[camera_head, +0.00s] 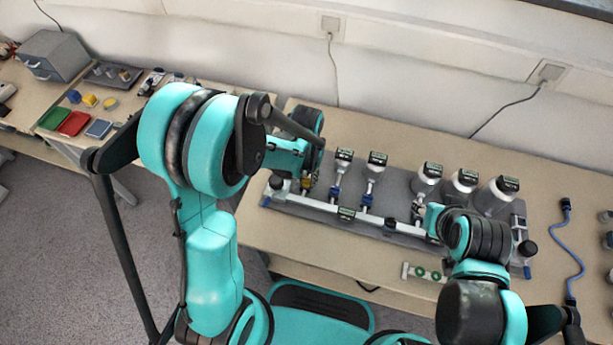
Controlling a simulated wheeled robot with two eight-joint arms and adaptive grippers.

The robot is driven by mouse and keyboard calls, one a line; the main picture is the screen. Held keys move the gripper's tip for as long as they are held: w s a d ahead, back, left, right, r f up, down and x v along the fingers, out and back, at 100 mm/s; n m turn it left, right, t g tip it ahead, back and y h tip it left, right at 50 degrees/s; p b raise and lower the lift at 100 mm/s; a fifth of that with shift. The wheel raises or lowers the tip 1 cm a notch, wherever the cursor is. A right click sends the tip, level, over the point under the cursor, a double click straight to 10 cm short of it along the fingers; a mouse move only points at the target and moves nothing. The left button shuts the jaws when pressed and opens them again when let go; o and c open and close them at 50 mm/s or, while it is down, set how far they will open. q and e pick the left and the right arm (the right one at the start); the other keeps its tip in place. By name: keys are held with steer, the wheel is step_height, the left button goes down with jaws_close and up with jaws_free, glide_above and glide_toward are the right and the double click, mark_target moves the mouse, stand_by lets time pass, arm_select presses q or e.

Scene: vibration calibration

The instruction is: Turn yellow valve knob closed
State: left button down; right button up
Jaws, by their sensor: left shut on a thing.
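The yellow valve knob (306,184) shows as a small yellow patch at the left end of the grey manifold rig, mostly hidden by my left gripper. My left gripper (308,174) reaches down over it from above and is shut on it; the fingers are small and partly covered by the wrist. My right gripper (424,214) is low over the right half of the rig, near the white pipe. Its fingers are mostly hidden by my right wrist, so I cannot tell whether they are open or touching anything.
Blue valves (366,199) sit on branches beside the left gripper. Silver cylinders (464,181) stand at the rig's right. A white pipe (335,209) runs along the front. A blue cable (568,250) lies at the right. A side table holds coloured trays (74,124).

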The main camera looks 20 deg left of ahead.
mark_target(306, 179)
stand_by(0.4)
arm_select(q)
steer(key=c, duration=1.2)
jaws_free()
step_height(306, 179, up, 12)
steer(key=shift+s+a+r+t, duration=0.85)
steer(key=shift+s+t, duration=0.35)
steer(key=shift+s, duration=0.65)
steer(key=shift+s+a+r+t, duration=0.65)
steer(key=shift+s+r+t, duration=0.4)
steer(key=shift+s, duration=0.75)
steer(key=shift+s+a+r+t, duration=0.75)
steer(key=shift+s+t, duration=0.6)
steer(key=shift+s, duration=0.5)
